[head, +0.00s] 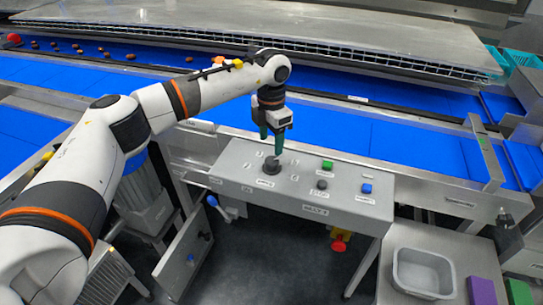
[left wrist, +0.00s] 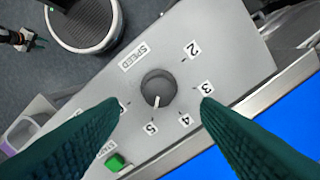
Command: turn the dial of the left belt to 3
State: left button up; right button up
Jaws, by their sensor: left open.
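The dial (head: 270,167) is a dark round knob on the grey control box of the belt. In the left wrist view the dial (left wrist: 158,86) has a white pointer mark aimed at or very near the 5 label (left wrist: 150,128). The 3 label (left wrist: 207,87) lies on the right of the dial, with 2 above and 4 below it. My left gripper (head: 275,143) hangs just above the dial, pointing down. In the left wrist view its green fingers (left wrist: 161,103) are open, one on either side of the dial, gripping nothing. A dark shape at the top left may be my right gripper, too small to read.
A green button (head: 327,165), a dark button (head: 321,184) and a blue button (head: 366,188) stand right of the dial. A red knob (head: 339,243) sits below the box front. The blue belt (head: 400,143) runs behind. A grey bin (head: 423,272) stands at lower right.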

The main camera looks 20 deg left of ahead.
aim_at(271, 160)
pick_arm(q)
notch_tip(271, 160, down, 7)
jog(key=shift+f+p, duration=0.1)
jog(key=shift+p, duration=0.5)
jog(key=c, duration=1)
